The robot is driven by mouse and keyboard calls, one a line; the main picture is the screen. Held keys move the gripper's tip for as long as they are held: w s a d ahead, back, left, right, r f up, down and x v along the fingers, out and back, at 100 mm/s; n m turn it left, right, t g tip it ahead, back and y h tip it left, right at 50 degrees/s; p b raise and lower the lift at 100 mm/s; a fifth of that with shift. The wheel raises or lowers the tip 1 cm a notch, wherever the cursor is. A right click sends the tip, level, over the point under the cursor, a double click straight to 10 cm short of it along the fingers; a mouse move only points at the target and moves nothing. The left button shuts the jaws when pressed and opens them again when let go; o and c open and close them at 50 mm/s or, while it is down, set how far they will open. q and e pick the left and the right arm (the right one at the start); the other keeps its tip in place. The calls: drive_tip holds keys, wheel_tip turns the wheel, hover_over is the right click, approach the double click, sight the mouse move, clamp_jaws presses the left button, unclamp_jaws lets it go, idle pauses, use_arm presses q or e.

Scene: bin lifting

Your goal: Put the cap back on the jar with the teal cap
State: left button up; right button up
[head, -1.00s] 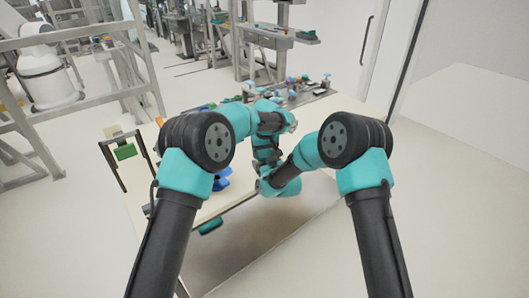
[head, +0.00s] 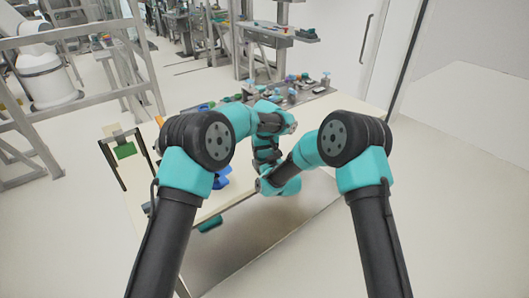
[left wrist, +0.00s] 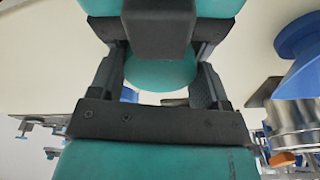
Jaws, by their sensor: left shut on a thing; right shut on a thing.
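In the head view my two forearms fold inward and my left gripper (head: 265,145) and right gripper (head: 267,160) meet above the table's near part; their fingers are too small to tell apart there. In the left wrist view my left gripper (left wrist: 160,90) has a finger on each side of a rounded teal piece (left wrist: 160,72), which looks like the teal cap. My right gripper (left wrist: 160,38) faces it from the top of that view, close against the same piece. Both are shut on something. The jar's body is hidden behind the grippers, and I cannot tell whether cap and jar touch.
The pale table (head: 345,112) has several small items at its far end. A blue item (head: 219,182) lies near its front left. In the left wrist view a blue flared piece (left wrist: 300,50) and a shiny metal cylinder (left wrist: 298,118) stand at the right. A black frame (head: 125,155) stands left.

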use_arm(q)
drive_tip(key=shift+s+f, duration=0.15)
drive_tip(key=shift+f, duration=0.3)
drive_tip(key=shift+r, duration=0.2)
drive_tip(key=shift+s+r, duration=0.1)
idle(0.7)
drive_tip(key=shift+d+r, duration=0.1)
drive_tip(key=shift+r, duration=0.35)
idle(0.4)
drive_tip(key=shift+w+a+f, duration=0.2)
drive_tip(key=shift+w+f, duration=0.05)
drive_tip(key=shift+f, duration=0.4)
idle(1.0)
drive_tip(key=shift+r+m, duration=0.3)
drive_tip(key=shift+r, duration=0.15)
drive_tip(key=shift+s+d+r, duration=0.1)
drive_tip(key=shift+d+r, duration=0.05)
drive_tip(key=shift+r, duration=0.3)
idle(0.6)
